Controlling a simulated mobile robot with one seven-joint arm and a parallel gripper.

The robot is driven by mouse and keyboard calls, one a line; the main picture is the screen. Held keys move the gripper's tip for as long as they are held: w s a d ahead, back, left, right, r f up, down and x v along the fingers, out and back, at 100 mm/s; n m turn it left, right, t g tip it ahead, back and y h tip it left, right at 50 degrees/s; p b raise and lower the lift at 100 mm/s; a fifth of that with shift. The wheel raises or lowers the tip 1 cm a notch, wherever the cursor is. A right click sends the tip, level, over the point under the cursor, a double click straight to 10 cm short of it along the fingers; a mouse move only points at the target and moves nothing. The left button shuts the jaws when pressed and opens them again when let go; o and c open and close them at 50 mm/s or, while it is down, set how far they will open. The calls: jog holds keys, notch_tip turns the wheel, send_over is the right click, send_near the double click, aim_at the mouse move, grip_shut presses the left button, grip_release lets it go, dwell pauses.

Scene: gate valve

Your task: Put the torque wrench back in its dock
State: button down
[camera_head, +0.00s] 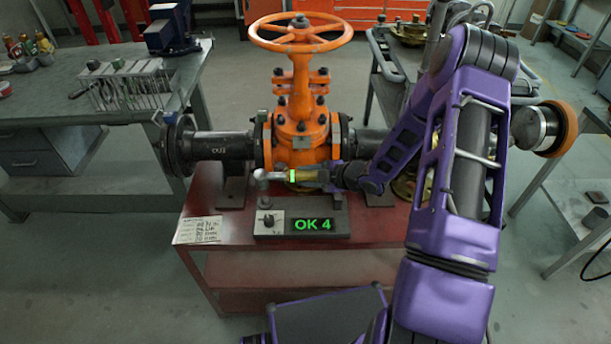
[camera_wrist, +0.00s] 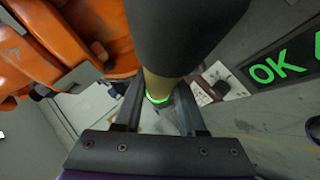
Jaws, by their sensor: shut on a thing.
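The torque wrench (camera_head: 305,175) lies level in front of the orange valve, its head toward the left and a lit green ring on its shaft. My gripper (camera_head: 334,174) is shut on the wrench from the right. In the wrist view, my gripper's fingers (camera_wrist: 160,103) stand on both sides of the shaft, below the thick dark handle (camera_wrist: 190,35) and around the green ring (camera_wrist: 157,98).
The orange gate valve (camera_head: 300,130) with its handwheel (camera_head: 300,32) and dark pipes stands close behind the wrench. A paper sheet (camera_head: 198,230) lies left of the dock on the red bench (camera_head: 240,262). A workbench (camera_head: 90,100) with tools stands at left.

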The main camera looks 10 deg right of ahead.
jog(key=shift+w+f+b, duration=0.1)
jog(key=shift+f+b, duration=2.95)
jog(key=shift+f, duration=0.35)
jog(key=shift+c, duration=2.4)
grip_release()
jog(key=shift+o, duration=0.3)
jog(key=shift+f, duration=0.15)
jog(key=p+v, duration=0.2)
jog(key=v, duration=1.5)
jog(key=shift+s+r, duration=0.2)
jog(key=shift+r, duration=0.05)
jog(key=shift+w, duration=0.1)
